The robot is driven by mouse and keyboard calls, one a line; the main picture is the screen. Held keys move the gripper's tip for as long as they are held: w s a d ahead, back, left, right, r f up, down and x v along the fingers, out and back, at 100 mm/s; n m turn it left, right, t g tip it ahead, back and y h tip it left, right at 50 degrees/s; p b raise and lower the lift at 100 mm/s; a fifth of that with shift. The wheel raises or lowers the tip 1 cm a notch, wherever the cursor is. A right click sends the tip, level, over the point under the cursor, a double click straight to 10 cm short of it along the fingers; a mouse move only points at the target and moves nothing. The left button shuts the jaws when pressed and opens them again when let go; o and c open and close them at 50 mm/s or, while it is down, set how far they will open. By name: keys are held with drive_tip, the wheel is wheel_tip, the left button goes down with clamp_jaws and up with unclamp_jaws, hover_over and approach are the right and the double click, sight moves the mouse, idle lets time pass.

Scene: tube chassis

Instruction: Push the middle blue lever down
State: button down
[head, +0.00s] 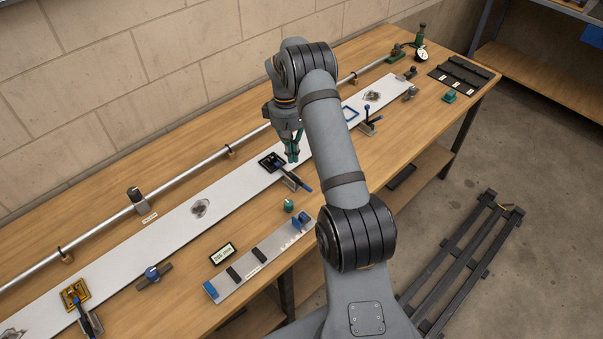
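The middle blue lever (303,184) sits at the front edge of the long white strip, beside a black square plate (271,163). My gripper (293,160) points down with teal fingers just above and behind the lever. I cannot tell whether the fingers touch the lever or how far apart they are. Another blue-handled lever (376,121) stands to the right, partly beyond my arm.
The white strip (150,236) runs diagonally along the wooden table (190,255), with a metal tube (190,171) behind it. My arm hides part of the table.

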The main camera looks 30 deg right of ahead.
wheel_tip(320, 180, up, 7)
drive_tip(key=shift+w, duration=0.3)
drive_tip(key=shift+a, duration=0.1)
approach(301, 182)
drive_tip(key=shift+w+a+f, duration=0.2)
drive_tip(key=shift+w+f, duration=0.35)
drive_tip(key=shift+f, duration=0.05)
drive_tip(key=shift+w+a+f, duration=0.15)
drive_tip(key=shift+w+f, duration=0.4)
drive_tip(key=shift+w, duration=0.05)
drive_tip(key=s+p, duration=0.2)
drive_tip(key=shift+s+d+p, duration=0.3)
drive_tip(key=shift+s, duration=0.35)
drive_tip(key=shift+r+p, duration=0.3)
drive_tip(key=shift+p, duration=0.05)
drive_tip(key=shift+w, duration=0.15)
